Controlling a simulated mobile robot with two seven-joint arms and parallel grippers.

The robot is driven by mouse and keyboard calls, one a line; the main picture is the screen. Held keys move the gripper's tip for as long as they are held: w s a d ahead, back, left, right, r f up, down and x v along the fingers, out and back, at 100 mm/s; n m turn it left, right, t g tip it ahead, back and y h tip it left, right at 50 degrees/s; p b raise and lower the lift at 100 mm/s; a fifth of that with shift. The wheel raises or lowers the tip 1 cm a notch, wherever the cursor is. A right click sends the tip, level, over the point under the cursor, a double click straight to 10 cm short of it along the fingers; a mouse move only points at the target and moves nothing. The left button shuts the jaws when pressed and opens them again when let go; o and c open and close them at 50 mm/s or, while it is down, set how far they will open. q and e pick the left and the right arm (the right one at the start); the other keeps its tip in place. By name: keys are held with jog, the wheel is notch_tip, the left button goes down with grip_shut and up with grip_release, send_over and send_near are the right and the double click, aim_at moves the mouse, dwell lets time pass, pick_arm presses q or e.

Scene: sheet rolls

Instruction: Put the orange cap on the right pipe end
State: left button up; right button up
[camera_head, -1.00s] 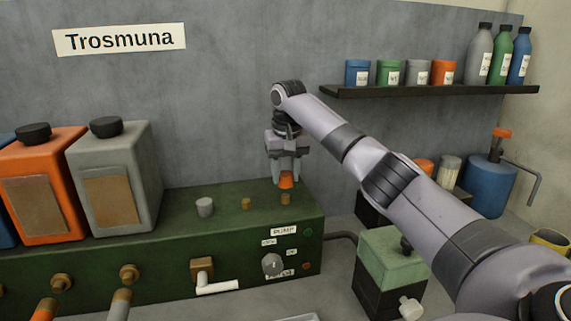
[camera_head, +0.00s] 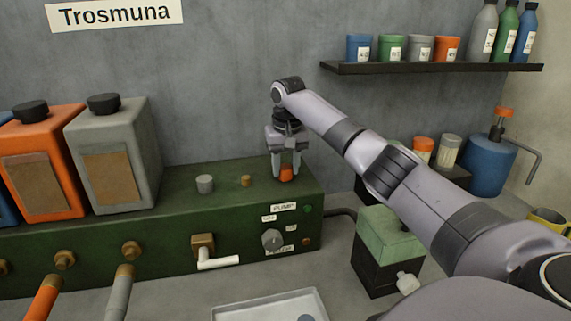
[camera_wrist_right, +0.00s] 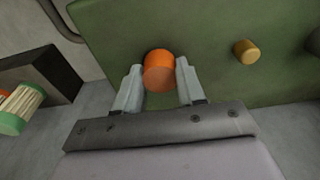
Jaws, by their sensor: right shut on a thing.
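My right gripper (camera_head: 287,172) points down over the right end of the green pump box and is shut on the orange cap (camera_head: 286,175). In the right wrist view the orange cap (camera_wrist_right: 159,69) sits between the two fingers (camera_wrist_right: 155,88). The cap is down at the place of the right pipe end, which is hidden beneath it. Whether it is fully seated cannot be told. The bare brass middle pipe end (camera_head: 246,181) stands to its left and also shows in the right wrist view (camera_wrist_right: 246,52). My left gripper is not in view.
A grey cap (camera_head: 205,184) stands further left on the green box (camera_head: 150,222). Grey (camera_head: 112,155) and orange (camera_head: 42,165) canisters stand on the box's left part. A green-topped black block (camera_head: 388,250) is right of it. A tray (camera_head: 270,302) lies in front.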

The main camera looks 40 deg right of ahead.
jog(key=o, duration=1.1)
jog(key=shift+s+a+r+b, duration=0.1)
jog(key=shift+s+r+b, duration=0.1)
jog(key=shift+r, duration=1.6)
jog(key=shift+s+a+r+b, duration=0.1)
jog(key=shift+s+r, duration=0.1)
jog(key=shift+r, duration=1.6)
